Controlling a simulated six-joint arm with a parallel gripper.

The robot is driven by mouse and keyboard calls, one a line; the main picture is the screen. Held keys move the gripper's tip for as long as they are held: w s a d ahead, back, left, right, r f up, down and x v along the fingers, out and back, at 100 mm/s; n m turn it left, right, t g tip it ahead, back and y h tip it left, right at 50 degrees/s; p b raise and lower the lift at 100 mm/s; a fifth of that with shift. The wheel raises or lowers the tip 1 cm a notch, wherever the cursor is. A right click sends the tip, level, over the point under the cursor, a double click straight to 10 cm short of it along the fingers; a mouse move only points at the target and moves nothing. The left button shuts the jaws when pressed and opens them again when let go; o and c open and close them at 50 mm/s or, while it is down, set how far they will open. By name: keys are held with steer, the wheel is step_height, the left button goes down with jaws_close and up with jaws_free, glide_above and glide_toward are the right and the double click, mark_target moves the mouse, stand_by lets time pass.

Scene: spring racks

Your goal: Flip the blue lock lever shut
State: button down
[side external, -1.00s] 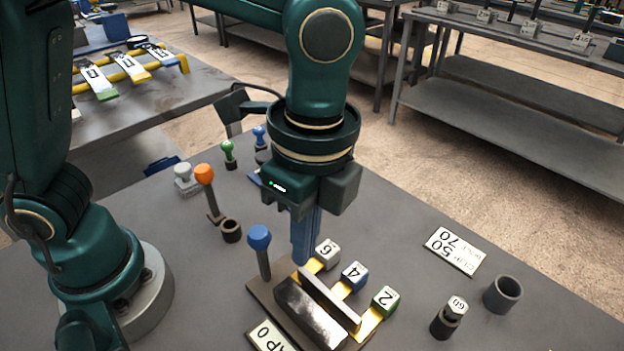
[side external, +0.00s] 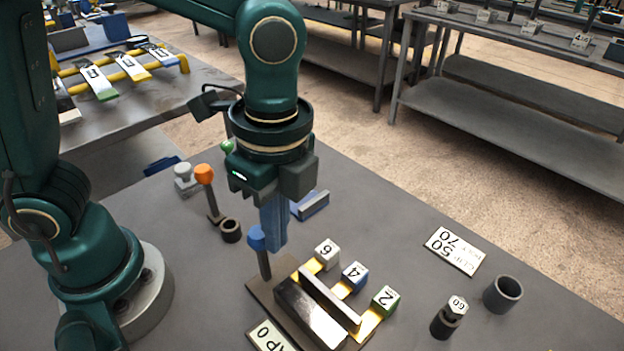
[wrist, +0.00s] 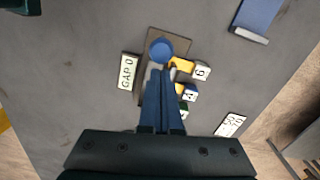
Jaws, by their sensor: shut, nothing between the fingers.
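The blue lock lever (side external: 258,243) stands upright, with a round blue knob on a dark stem, at the left end of the rack base (side external: 262,289). In the wrist view its knob (wrist: 161,50) is just beyond my fingertips. My gripper (side external: 274,245) points down with its blue fingers shut and empty. It is close beside the knob, and I cannot tell if they touch. The rack has a dark block (side external: 308,314) with a rail and yellow strips leading to blocks marked 6 (side external: 327,254), 4 (side external: 354,276) and 2 (side external: 385,300).
An orange-knobbed lever (side external: 204,178), a dark ring (side external: 231,231) and a grey-knobbed piece (side external: 186,180) stand to the left. A blue block (side external: 310,205) lies behind my gripper. A sign (side external: 453,251), a weight marked 60 (side external: 449,318) and a dark cup (side external: 502,294) are right.

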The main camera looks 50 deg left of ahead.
steer(key=shift+a+h, duration=0.3)
steer(key=shift+a+r, duration=0.1)
steer(key=shift+a, duration=0.1)
steer(key=shift+a+h, duration=1.2)
steer(key=shift+a, duration=0.05)
steer(key=a+f, duration=0.3)
steer(key=a, duration=0.5)
steer(key=shift+a+f, duration=0.3)
steer(key=shift+f, duration=0.1)
steer(key=shift+s, duration=0.15)
